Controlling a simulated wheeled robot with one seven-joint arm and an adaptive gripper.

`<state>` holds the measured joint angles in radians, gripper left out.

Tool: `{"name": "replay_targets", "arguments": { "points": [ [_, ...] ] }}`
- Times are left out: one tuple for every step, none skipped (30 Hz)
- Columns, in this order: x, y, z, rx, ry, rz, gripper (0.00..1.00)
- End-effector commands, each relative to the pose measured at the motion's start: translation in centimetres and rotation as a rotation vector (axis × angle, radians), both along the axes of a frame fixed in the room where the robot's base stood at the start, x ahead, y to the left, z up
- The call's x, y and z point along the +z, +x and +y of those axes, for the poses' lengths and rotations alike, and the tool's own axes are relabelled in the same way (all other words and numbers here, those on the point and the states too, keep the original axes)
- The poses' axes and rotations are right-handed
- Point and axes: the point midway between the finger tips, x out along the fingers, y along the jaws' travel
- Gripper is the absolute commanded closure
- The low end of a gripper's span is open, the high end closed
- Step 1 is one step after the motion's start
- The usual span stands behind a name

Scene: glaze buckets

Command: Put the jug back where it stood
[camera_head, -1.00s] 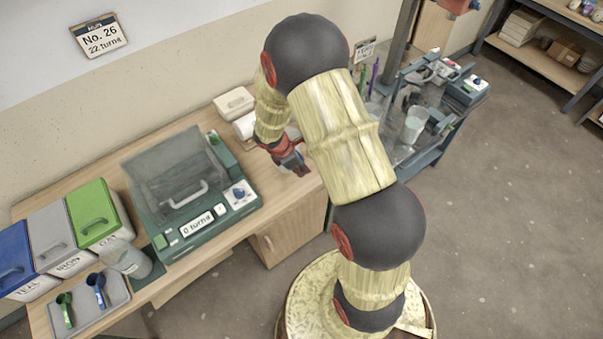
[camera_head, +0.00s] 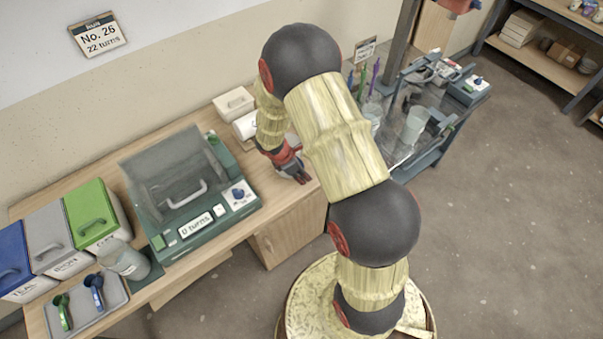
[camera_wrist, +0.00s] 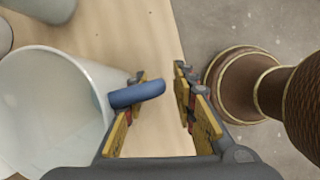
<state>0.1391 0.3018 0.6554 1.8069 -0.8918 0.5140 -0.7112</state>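In the wrist view a white jug (camera_wrist: 50,105) stands at the left, with its open mouth showing. A blue handle (camera_wrist: 138,94) sticks out from its side towards my gripper (camera_wrist: 162,98). My gripper is open, with its yellow fingers apart. The handle's end is between the fingers; a gap shows to the right finger, and I cannot tell whether it touches the left one. In the head view my gripper (camera_head: 298,172) is low over the right end of the wooden bench (camera_head: 285,205). My arm largely hides the jug there.
A green machine (camera_head: 215,222) reading "0 turns" stands left of my gripper. Further left are a grey vessel (camera_head: 127,264), lidded bins (camera_head: 95,215) and a tray (camera_head: 112,295). A white roll (camera_head: 244,126) lies behind my gripper. A cart (camera_head: 425,152) stands right of my arm.

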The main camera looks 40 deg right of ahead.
Motion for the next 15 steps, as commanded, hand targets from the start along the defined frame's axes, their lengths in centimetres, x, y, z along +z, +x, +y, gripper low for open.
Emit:
{"name": "replay_targets", "arguments": {
  "points": [
    [0.0, 0.0, 0.0, 0.0, 0.0, 0.0, 0.72],
    [0.0, 0.0, 0.0, 0.0, 0.0, 0.0, 0.72],
    [0.0, 0.0, 0.0, 0.0, 0.0, 0.0, 0.72],
    [0.0, 0.0, 0.0, 0.0, 0.0, 0.0, 0.72],
    [0.0, 0.0, 0.0, 0.0, 0.0, 0.0, 0.72],
    [0.1, 0.0, 0.0, 0.0, 0.0, 0.0, 0.72],
    [0.1, 0.0, 0.0, 0.0, 0.0, 0.0, 0.72],
    [0.2, 0.0, 0.0, 0.0, 0.0, 0.0, 0.72],
    [0.5, 0.0, 0.0, 0.0, 0.0, -0.001, 0.72],
    [0.8, 0.1, 0.1, 0.001, 0.0, -0.002, 0.72],
    [1.1, 0.1, 0.3, 0.001, -0.001, -0.003, 0.72],
    [1.7, 0.2, 0.5, 0.002, -0.001, -0.004, 0.72],
    [2.2, 0.2, 0.7, 0.002, 0.0, -0.004, 0.72],
    [2.7, 0.2, 0.9, 0.002, 0.0, -0.005, 0.72],
    [3.5, 0.2, 1.2, 0.002, -0.001, -0.005, 0.72]
  ]
}}
